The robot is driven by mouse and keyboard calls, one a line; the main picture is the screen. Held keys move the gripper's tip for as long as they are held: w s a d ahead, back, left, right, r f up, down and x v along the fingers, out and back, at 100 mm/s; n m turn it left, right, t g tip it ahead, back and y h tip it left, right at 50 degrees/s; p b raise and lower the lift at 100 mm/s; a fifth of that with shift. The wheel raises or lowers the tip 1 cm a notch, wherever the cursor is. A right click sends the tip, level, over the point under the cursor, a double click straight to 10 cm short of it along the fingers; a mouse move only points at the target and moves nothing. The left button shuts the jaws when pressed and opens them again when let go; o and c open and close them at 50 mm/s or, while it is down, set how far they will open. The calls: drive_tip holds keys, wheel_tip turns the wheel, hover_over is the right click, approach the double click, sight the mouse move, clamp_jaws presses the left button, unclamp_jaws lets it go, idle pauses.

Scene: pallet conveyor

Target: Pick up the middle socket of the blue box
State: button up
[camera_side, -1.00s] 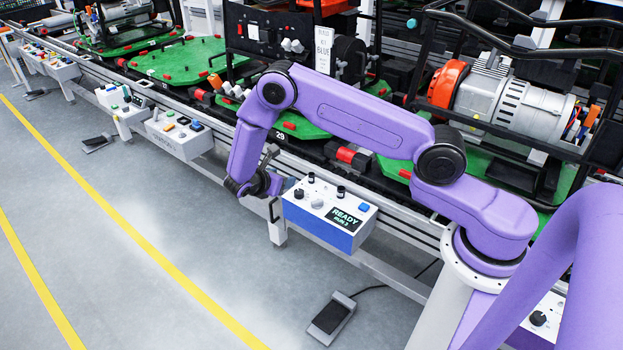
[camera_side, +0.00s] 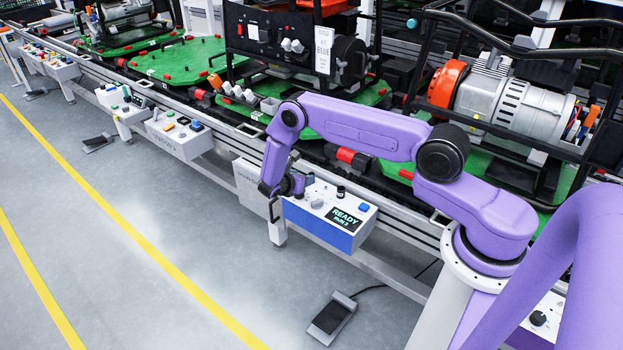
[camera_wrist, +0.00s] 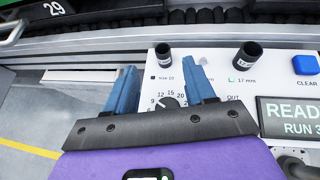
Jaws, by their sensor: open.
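The blue box (camera_side: 349,237) has a white top and a blue front, and stands beside the conveyor in the side view. Two upright black sockets show on its top: the left one (camera_wrist: 163,55) and the right one (camera_wrist: 246,57), near a "17 mm" label. I see no socket between them; my right finger partly covers that space. My gripper (camera_wrist: 163,88) is open and empty.
A blue CLEAR button (camera_wrist: 306,65) and a READY display (camera_wrist: 288,112) are on the box's right side. The conveyor (camera_side: 345,155), with green pallets, runs just behind. A foot pedal (camera_side: 331,313) lies on the open floor in front.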

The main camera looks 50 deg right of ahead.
drive_tip(key=shift+s+x, duration=0.2)
drive_tip(key=shift+x, duration=2.85)
drive_tip(key=shift+d+r, duration=0.15)
clamp_jaws()
